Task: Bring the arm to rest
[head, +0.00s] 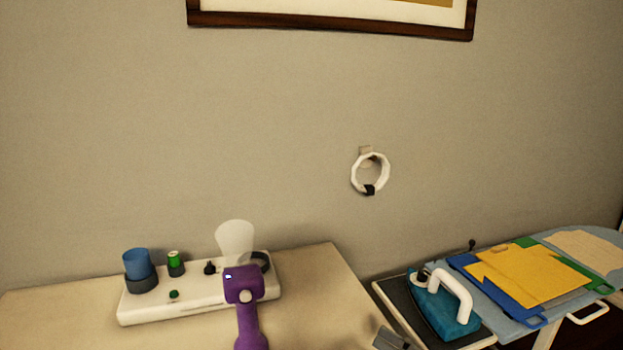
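Neither of my grippers can be made out in the head view. A small grey part (391,339) shows at the bottom edge, between the table and the ironing board. I cannot tell whether it belongs to my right arm. A purple hand-held device (246,310) with a round grey button stands upright in front of the white tray. Its lower end is cut off by the frame, so I cannot tell whether anything holds it.
A beige tabletop (60,320) bears a white tray (200,311) with a blue cup (137,262), a green-topped bottle (174,262) and a translucent cone (235,240). A teal iron (440,310) and folded cloths (530,275) lie at right. A white ring (356,178) hangs on the wall.

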